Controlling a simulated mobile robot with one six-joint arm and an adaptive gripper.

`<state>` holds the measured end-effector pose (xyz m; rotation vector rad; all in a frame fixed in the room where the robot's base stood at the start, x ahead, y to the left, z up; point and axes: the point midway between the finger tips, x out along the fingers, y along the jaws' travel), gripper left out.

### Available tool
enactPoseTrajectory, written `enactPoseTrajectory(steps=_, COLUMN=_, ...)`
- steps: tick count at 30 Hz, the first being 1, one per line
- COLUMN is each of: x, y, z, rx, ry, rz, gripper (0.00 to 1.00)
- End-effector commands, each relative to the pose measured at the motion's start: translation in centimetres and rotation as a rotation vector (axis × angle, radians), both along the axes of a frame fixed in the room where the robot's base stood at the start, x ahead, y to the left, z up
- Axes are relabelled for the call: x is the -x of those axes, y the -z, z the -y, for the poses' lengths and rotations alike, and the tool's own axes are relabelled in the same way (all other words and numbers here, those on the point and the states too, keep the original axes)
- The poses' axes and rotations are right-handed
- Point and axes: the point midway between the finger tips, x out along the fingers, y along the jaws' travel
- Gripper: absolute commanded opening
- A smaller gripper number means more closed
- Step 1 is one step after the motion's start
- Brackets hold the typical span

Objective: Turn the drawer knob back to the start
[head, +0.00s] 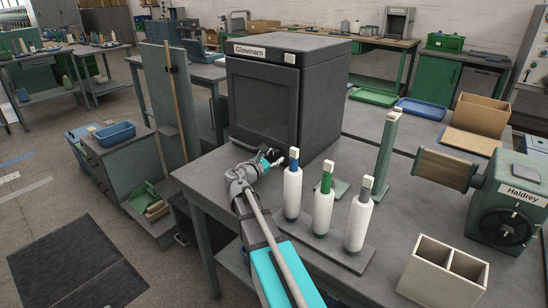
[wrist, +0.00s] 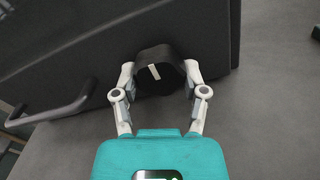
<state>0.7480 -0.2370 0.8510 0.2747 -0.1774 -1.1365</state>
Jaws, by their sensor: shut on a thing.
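The black knob (wrist: 160,82) sits on the front of the dark Glowmarn cabinet (head: 308,98), low at its right side. A short pale mark on the knob leans slightly from upright in the wrist view. My gripper (wrist: 160,78) is shut on the knob, with one finger at each side. In the head view my gripper (head: 277,158) is at the cabinet's lower front, and the knob (head: 294,153) shows only in small part beside it. The cabinet door is closed.
A bar handle (wrist: 52,108) stands out left of the knob. Three white cones with blue, green and grey tops (head: 323,205) stand close right of my arm. A green Haldrey winder (head: 510,200) and an open divided box (head: 442,275) are further right.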

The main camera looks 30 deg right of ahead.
Motion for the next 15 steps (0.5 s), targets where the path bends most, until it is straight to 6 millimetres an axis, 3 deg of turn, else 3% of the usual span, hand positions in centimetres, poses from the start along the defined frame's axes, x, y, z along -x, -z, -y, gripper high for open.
enactPoseTrajectory(steps=8, x=-0.02, y=-0.01, z=0.03, rx=0.002, ry=0.0, rz=-0.001, gripper=0.09)
enactPoseTrajectory(steps=9, x=-0.02, y=-0.01, z=0.03, rx=0.002, ry=0.0, rz=-0.001, gripper=0.59)
enactPoseTrajectory(steps=15, x=-0.02, y=-0.01, z=0.02, rx=0.0, ry=0.0, rz=-0.001, gripper=0.91)
